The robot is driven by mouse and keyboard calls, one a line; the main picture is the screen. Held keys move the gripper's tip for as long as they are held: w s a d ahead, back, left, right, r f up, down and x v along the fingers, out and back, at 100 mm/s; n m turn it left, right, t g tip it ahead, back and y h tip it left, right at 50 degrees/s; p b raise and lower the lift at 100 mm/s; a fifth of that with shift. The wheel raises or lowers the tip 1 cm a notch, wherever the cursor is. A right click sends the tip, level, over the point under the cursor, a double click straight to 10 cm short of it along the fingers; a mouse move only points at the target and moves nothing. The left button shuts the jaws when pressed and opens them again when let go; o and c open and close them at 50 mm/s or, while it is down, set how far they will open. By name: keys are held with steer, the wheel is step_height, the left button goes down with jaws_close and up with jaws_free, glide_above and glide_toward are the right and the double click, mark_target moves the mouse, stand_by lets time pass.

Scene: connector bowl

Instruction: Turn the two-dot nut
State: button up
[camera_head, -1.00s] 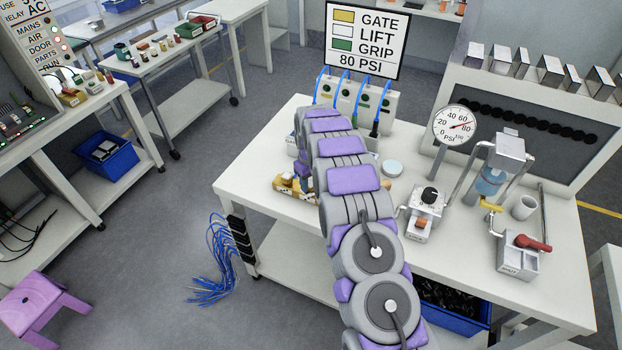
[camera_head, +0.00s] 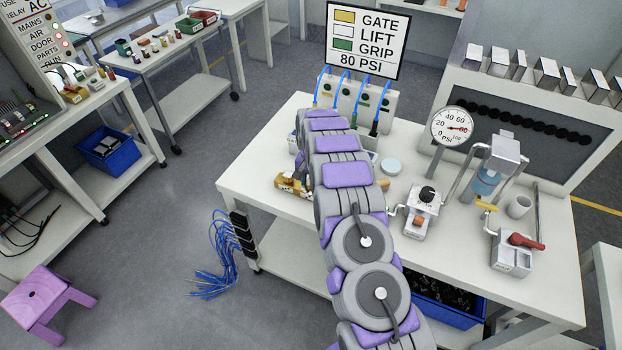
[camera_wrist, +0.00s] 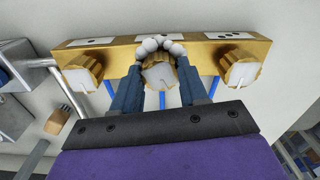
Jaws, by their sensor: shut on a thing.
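In the wrist view a brass bar (camera_wrist: 205,50) carries three brass nuts with pale faces, each with a white dotted card above it. My gripper (camera_wrist: 160,47) is shut around the middle nut (camera_wrist: 159,76), its pale rounded fingertips on the nut's top and sides. The fingertips partly cover the middle card, so its dots are hard to read. The left nut (camera_wrist: 82,76) and right nut (camera_wrist: 240,70) stand free on either side. In the head view my arm hides the gripper and the held nut. Brass pieces (camera_head: 293,184) show left of the arm.
Behind the arm stands a white block (camera_head: 372,108) with blue hoses, under a GATE/LIFT/GRIP sign (camera_head: 363,42). A pressure gauge (camera_head: 452,127), a black-knob box (camera_head: 422,208) and a red-lever box (camera_head: 515,250) stand to the right on the white table (camera_head: 470,270).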

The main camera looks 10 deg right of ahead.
mark_target(310, 182)
steer(key=shift+w+r+m+p, duration=0.15)
steer(key=shift+m+p, duration=0.2)
steer(key=shift+m, duration=0.75)
steer(key=shift+w+r+m+p, duration=0.1)
steer(key=shift+m+p, duration=0.2)
steer(key=shift+m, duration=0.8)
steer(key=shift+f, duration=0.1)
steer(key=o, duration=0.8)
steer(key=shift+o, duration=1.3)
steer(key=shift+s+f, duration=0.1)
steer(key=shift+s, duration=0.05)
step_height(310, 182, up, 17)
